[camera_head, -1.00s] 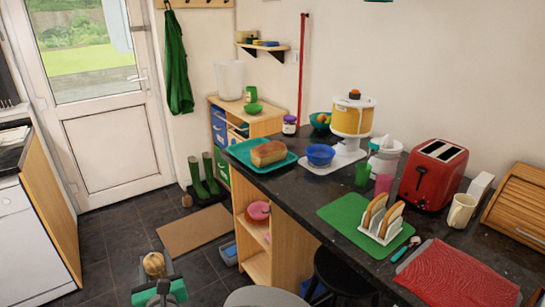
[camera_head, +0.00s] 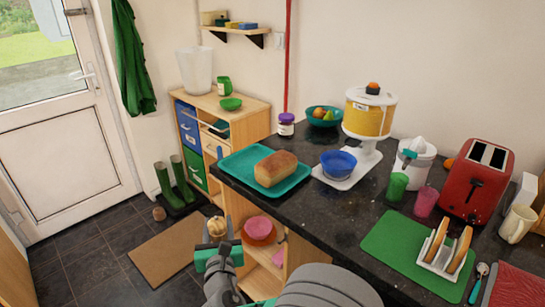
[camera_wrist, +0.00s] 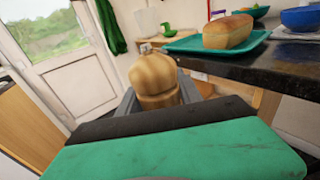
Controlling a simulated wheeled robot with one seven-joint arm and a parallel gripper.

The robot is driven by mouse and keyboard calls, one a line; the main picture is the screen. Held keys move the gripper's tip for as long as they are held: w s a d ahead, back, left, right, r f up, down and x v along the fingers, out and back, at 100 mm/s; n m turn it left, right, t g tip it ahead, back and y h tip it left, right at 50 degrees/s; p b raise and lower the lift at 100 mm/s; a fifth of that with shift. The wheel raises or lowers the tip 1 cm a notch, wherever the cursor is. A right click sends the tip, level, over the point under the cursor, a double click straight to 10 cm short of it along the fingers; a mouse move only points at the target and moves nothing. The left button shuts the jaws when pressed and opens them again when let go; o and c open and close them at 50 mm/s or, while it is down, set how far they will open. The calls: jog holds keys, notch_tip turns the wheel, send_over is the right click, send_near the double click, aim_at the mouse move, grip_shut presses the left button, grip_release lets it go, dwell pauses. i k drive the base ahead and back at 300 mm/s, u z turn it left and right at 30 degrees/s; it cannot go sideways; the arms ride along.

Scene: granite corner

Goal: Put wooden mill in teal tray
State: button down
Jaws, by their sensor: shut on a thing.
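My gripper (camera_head: 217,243) is shut on the wooden mill (camera_head: 217,226), a pale turned-wood piece with a round knob. The mill also shows between the jaws in the wrist view (camera_wrist: 155,78); its lower part is hidden by the gripper. In the head view the mill is in front of the counter, left of and below the tray. In the wrist view the tray (camera_wrist: 187,44) is beyond the mill, to the upper right.
A blue bowl (camera_head: 338,163) on a white board stands right of the tray, and a purple-lidded jar (camera_head: 286,125) behind it. The dark counter edge (camera_head: 270,205) lies between mill and tray. Open shelves with a pink-red pot (camera_head: 259,229) are below.

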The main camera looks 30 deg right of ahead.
aim_at(250, 161)
jog(key=u, duration=0.15)
jog(key=i, duration=0.8)
jog(key=u, duration=0.8)
jog(key=i, duration=0.5)
jog(key=u, duration=0.4)
